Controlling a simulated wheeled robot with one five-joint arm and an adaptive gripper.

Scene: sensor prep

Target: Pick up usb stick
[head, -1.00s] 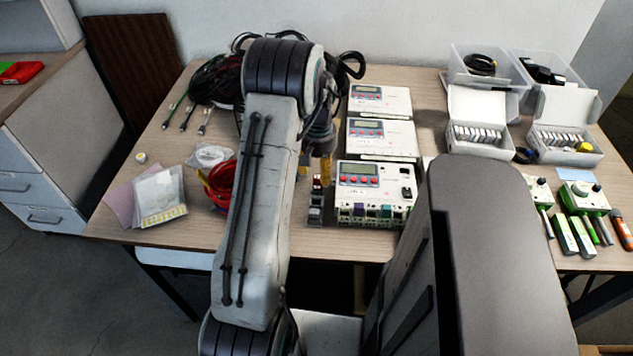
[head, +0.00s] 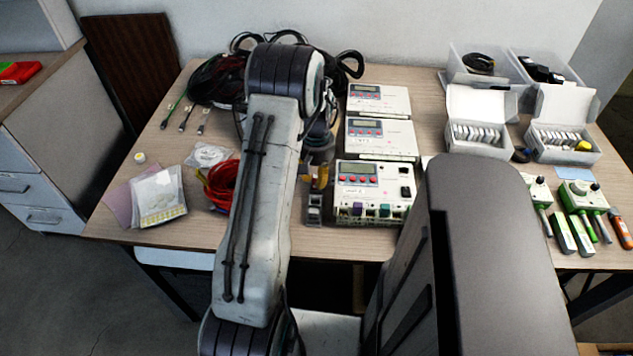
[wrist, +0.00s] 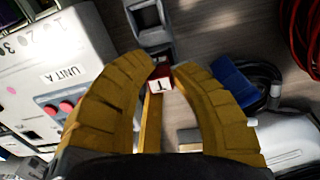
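A small block with a red top and a white face bearing a dark letter, seemingly the usb stick (wrist: 160,80), shows between my fingertips in the wrist view. My gripper (wrist: 163,68) has two yellow fingers that curve in close on either side of it. I cannot tell whether they press on it. In the head view my gripper (head: 317,178) is low at the left side of the nearest white instrument, and the stick cannot be made out there. A grey slotted holder (wrist: 150,22) is just beyond the fingertips, and it also shows in the head view (head: 314,210).
The white instrument marked UNIT A (wrist: 60,80) stands close to the left finger. A blue piece (wrist: 236,82) and a dark cable lie right of the fingers. Red cable (head: 221,183) lies left of my arm. White cases (head: 478,120) and green tools (head: 577,215) stand at the right.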

